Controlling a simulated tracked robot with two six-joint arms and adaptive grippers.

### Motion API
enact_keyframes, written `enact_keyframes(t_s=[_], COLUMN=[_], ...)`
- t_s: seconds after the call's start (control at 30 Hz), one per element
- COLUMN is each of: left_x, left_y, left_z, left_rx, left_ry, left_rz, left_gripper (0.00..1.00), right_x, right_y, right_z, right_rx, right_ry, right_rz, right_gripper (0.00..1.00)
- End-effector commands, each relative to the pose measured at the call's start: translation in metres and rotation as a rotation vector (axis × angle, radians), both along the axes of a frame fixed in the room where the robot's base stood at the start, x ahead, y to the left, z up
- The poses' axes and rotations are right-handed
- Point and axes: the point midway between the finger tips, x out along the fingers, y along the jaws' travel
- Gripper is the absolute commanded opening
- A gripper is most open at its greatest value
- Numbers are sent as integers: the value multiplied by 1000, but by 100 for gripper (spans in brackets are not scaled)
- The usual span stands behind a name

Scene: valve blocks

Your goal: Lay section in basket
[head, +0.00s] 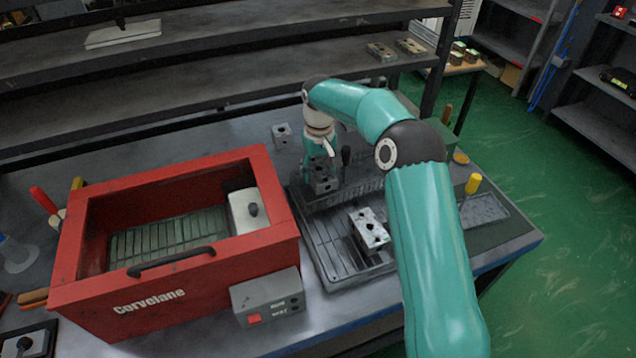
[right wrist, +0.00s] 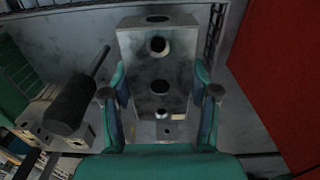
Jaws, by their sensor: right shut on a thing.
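My right gripper (head: 320,166) is shut on a grey valve block section (head: 322,182), above the back of the black drip tray. In the right wrist view the gripper (right wrist: 160,88) has a finger on each side of the section (right wrist: 158,68), whose face shows several round holes. The red Corvolane tank (head: 150,300) stands left of the gripper with its top open. A slotted grey-green basket floor (head: 165,238) shows inside it. The tank's red wall (right wrist: 285,70) is at the right of the wrist view. My left gripper is not in view.
Another block (head: 370,230) lies on the black tray (head: 333,262). A small block (head: 282,134) stands behind. A pale unit with a knob (head: 246,211) fills the tank's right end. Shelves (head: 210,80) span the back.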

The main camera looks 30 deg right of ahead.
Motion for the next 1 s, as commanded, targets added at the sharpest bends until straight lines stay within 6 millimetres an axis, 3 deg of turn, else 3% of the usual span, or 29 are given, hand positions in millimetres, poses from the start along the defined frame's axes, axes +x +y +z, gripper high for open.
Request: enact_keyframes(t_s=[0.4, 0.77, 0.8, 0.87, 1.0], left_x=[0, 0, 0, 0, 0], left_y=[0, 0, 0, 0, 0], left_z=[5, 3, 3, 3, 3], left_rx=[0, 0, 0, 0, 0], left_ry=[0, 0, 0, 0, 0], left_rz=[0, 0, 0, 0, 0], left_gripper=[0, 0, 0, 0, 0], right_x=[0, 0, 0, 0, 0], right_y=[0, 0, 0, 0, 0], right_z=[-43, -47, -48, -47, -47], right_rx=[-1, -1, -1, -1, -1], right_ry=[1, -1, 1, 1, 1], right_rz=[2, 1, 1, 2, 2], right_gripper=[0, 0, 63, 70, 70])
